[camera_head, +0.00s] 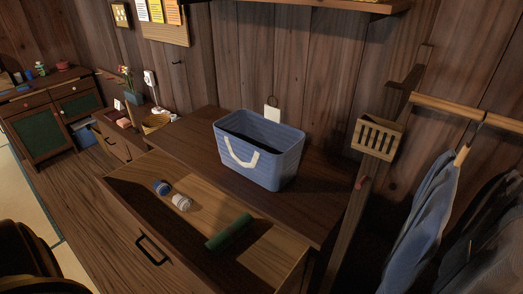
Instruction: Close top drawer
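The top drawer (130,225) of the brown wooden dresser is pulled open. Its front panel, with a dark bar handle (152,250), stands out from the dresser body toward the lower left. Inside lie a small blue roll (161,187), a white roll (181,202) and a longer green roll (230,233). The dresser top (192,133) is above and behind the open drawer. I see neither of my grippers in the head view, and nothing is touching the handle.
A blue basket (262,165) with a white handle stands on the dresser top. Clothes (425,215) hang at the right beside a wall-mounted wooden box (378,138). A green-panelled cabinet (50,115) stands far left. Dark rounded shapes fill the lower left corner. Wooden floor lies left of the drawer.

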